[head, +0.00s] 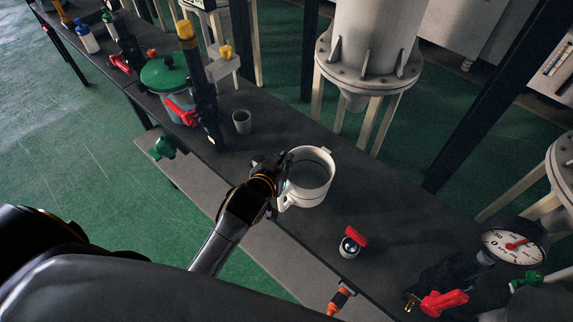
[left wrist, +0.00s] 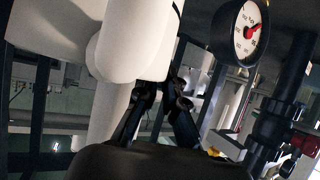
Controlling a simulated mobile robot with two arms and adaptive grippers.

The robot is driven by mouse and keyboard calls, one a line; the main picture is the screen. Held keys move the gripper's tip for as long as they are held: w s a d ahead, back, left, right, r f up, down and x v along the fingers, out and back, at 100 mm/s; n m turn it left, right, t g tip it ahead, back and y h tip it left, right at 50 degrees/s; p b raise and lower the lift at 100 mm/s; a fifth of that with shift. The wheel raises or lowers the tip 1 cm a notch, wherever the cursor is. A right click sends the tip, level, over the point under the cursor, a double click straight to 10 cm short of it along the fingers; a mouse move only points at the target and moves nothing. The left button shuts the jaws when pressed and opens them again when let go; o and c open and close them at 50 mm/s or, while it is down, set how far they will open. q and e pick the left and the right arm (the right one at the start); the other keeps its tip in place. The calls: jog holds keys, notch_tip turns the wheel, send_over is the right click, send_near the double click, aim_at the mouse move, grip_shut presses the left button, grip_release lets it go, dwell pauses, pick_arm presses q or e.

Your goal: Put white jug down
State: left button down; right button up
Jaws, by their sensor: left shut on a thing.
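The white jug (head: 309,178) is upright at the dark bench, its open mouth facing up, and looks empty. My left gripper (head: 278,178) is at the jug's left side, where it is shut on the jug. In the left wrist view the jug (left wrist: 120,45) fills the upper left, large and close, with the gripper fingers (left wrist: 158,100) against its handle. I cannot tell whether the jug's base touches the bench. My right gripper is in neither view.
A grey cup (head: 242,122) stands behind left. A red-handled valve (head: 352,242) stands in front right, a pressure gauge (head: 512,246) at far right. A green-lidded pot (head: 165,75) and black pipe stand at left.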

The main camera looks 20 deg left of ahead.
pick_arm(q)
jog(key=shift+w+f, duration=0.5)
jog(key=shift+f+p, duration=0.35)
jog(key=shift+f, duration=1.2)
jog(key=c, duration=1.5)
grip_release()
jog(key=shift+o, duration=0.2)
